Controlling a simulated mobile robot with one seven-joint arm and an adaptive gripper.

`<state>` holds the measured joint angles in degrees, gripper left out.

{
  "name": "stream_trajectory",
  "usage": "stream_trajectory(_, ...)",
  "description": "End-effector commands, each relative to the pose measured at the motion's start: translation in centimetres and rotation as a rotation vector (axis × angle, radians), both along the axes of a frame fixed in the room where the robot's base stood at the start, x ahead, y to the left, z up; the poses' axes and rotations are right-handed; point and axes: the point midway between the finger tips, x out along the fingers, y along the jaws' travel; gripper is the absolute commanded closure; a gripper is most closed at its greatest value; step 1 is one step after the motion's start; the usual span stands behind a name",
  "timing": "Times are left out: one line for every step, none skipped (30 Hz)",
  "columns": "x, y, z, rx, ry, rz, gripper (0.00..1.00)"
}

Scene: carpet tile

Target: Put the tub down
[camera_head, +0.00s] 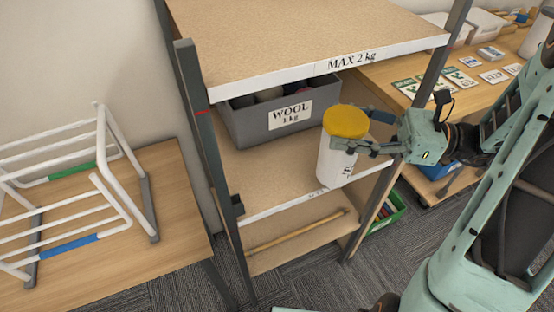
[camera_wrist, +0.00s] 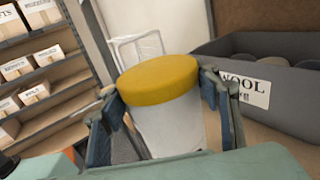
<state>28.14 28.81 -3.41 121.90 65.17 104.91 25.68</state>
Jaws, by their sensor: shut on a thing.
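The tub (camera_head: 337,160) is white with a yellow lid and is upright at the front of the middle shelf board (camera_head: 262,190). My gripper (camera_head: 354,145) reaches in from the right and is shut on the tub just below its lid. In the wrist view the tub (camera_wrist: 168,125) stands between the two fingers (camera_wrist: 165,100). The tub's base is at the board's front edge in the head view; I cannot tell whether it touches the board.
A grey bin labelled WOOL 1 kg (camera_head: 280,112) stands behind the tub. The upper board (camera_head: 300,35), marked MAX 2 kg, is above. The middle board is bare left of the tub. A white rack (camera_head: 75,190) stands on the left table. A wooden rod (camera_head: 297,231) lies on the lower board.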

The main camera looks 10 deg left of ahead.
Motion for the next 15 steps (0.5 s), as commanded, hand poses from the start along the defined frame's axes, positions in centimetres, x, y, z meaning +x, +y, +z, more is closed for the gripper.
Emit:
stream_trajectory(0.0,0.0,0.3,0.006,-0.004,0.004,1.00)
stream_trajectory(-0.1,0.1,0.3,0.006,-0.004,0.005,1.00)
stream_trajectory(-0.1,0.2,0.3,0.006,-0.004,0.005,1.00)
stream_trajectory(0.0,0.4,0.3,0.006,-0.004,0.005,1.00)
stream_trajectory(0.0,0.7,0.3,0.006,-0.005,0.005,1.00)
stream_trajectory(0.0,1.2,0.3,0.005,-0.005,0.005,1.00)
stream_trajectory(0.0,1.7,0.3,0.005,-0.005,0.006,1.00)
stream_trajectory(0.0,2.2,0.3,0.006,-0.005,0.008,1.00)
stream_trajectory(0.0,3.0,0.3,0.007,-0.005,0.008,1.00)
stream_trajectory(0.0,3.7,0.3,0.006,-0.005,0.008,1.00)
stream_trajectory(0.0,4.4,0.3,0.007,-0.005,0.009,1.00)
stream_trajectory(0.1,5.2,0.3,0.006,-0.005,0.008,1.00)
stream_trajectory(0.1,5.9,0.3,0.006,-0.005,0.008,1.00)
stream_trajectory(0.1,6.5,0.3,0.007,-0.006,0.008,1.00)
stream_trajectory(0.2,7.4,0.2,0.007,-0.005,0.008,1.00)
